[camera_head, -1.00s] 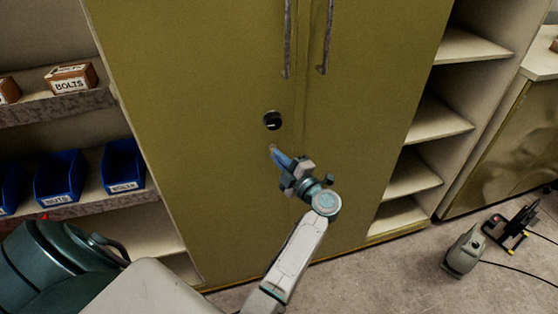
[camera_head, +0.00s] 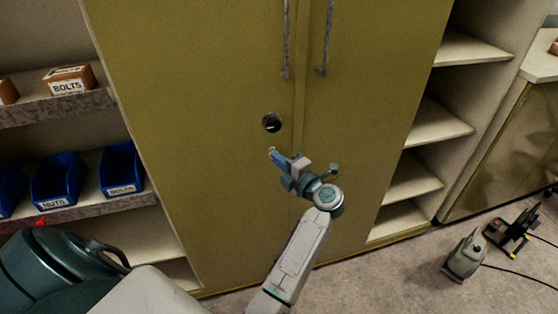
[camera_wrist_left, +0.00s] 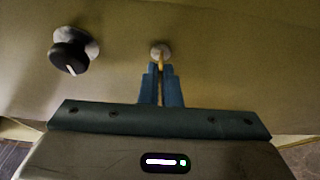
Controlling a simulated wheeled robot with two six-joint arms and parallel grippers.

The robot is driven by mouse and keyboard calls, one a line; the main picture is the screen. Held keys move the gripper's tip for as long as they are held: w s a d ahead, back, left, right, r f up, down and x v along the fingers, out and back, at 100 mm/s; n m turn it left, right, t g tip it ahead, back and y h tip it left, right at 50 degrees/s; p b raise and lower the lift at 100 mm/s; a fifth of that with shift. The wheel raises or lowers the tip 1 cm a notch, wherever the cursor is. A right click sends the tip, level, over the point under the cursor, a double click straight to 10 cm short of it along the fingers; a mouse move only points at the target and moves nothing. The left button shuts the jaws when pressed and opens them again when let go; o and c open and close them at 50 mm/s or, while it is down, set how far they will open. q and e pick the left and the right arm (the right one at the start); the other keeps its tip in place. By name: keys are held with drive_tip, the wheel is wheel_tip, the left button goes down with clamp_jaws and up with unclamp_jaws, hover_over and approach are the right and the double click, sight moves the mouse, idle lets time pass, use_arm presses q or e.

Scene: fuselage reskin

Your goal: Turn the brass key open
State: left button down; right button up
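The brass key (camera_wrist_left: 162,68) shows in the left wrist view as a thin yellow sliver standing out from a round pale lock plate (camera_wrist_left: 160,50) on the cabinet door. My left gripper (camera_wrist_left: 161,75) has its two blue fingers close together with the key between their tips. They hide most of the key. In the head view my left gripper (camera_head: 273,153) reaches the yellow-green cabinet door (camera_head: 205,140) just below a black round knob (camera_head: 271,123). The knob (camera_wrist_left: 70,50) has a white mark and lies left of the key in the wrist view. My right gripper is not in view.
Two vertical handles (camera_head: 286,45) hang above the knob on the cabinet doors. Shelves with blue bins (camera_head: 57,181) and a box marked BOLTS (camera_head: 70,79) stand at the left. Open shelves (camera_head: 435,123) are at the right. A grey-green tool (camera_head: 464,256) sits on the floor there.

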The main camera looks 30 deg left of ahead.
use_arm(q)
drive_tip(key=c, duration=1.6)
unclamp_jaws()
drive_tip(key=shift+c, duration=0.2)
